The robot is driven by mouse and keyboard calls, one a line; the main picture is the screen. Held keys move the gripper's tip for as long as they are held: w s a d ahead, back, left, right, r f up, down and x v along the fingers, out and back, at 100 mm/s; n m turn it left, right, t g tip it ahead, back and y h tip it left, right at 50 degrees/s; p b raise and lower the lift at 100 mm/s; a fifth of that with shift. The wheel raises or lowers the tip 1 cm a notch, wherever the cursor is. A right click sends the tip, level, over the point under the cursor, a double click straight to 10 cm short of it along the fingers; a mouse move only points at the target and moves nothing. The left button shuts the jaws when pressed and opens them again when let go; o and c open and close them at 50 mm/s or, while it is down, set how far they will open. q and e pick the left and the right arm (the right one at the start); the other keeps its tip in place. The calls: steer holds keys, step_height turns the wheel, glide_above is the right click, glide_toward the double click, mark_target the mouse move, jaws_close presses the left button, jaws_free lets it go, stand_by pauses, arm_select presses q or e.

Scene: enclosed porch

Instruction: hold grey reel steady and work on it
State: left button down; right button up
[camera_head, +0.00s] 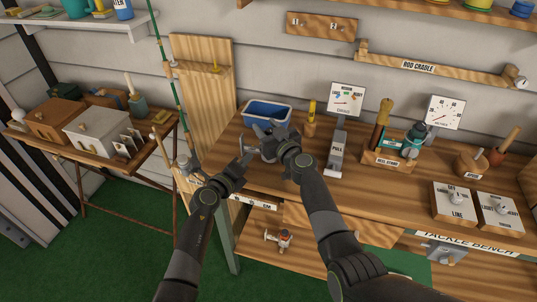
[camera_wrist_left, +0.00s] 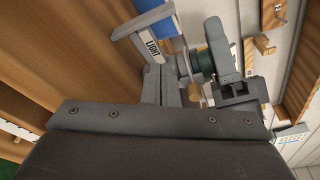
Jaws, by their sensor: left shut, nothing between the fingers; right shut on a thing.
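The grey reel (camera_wrist_left: 183,64) shows in the left wrist view, with a dark green part beside it. My left gripper (camera_head: 243,150) is shut and empty, just left of the right one and close to the reel. Whether its fingertips touch the reel I cannot tell.
A blue tray (camera_head: 283,119) stands on the bench (camera_head: 229,146) behind the grippers. A green rod (camera_head: 168,70) rises at left.

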arm_select(q)
steer(key=shift+s+d, duration=0.15)
steer(key=shift+d, duration=0.35)
stand_by(0.4)
steer(key=shift+r, duration=0.15)
stand_by(0.4)
steer(key=shift+d+r, duration=0.25)
steer(key=shift+r, duration=0.35)
steer(key=shift+s+d+r, duration=0.2)
steer(key=shift+d+r, duration=0.3)
steer(key=shift+r, duration=0.1)
steer(key=shift+r, duration=0.1)
stand_by(0.3)
steer(key=shift+a+r, duration=0.2)
steer(key=shift+r, duration=0.1)
steer(key=s, duration=0.2)
steer(key=s+a, duration=0.1)
steer(key=s, duration=0.2)
steer(key=shift+s+a, duration=0.3)
steer(key=shift+s, duration=0.05)
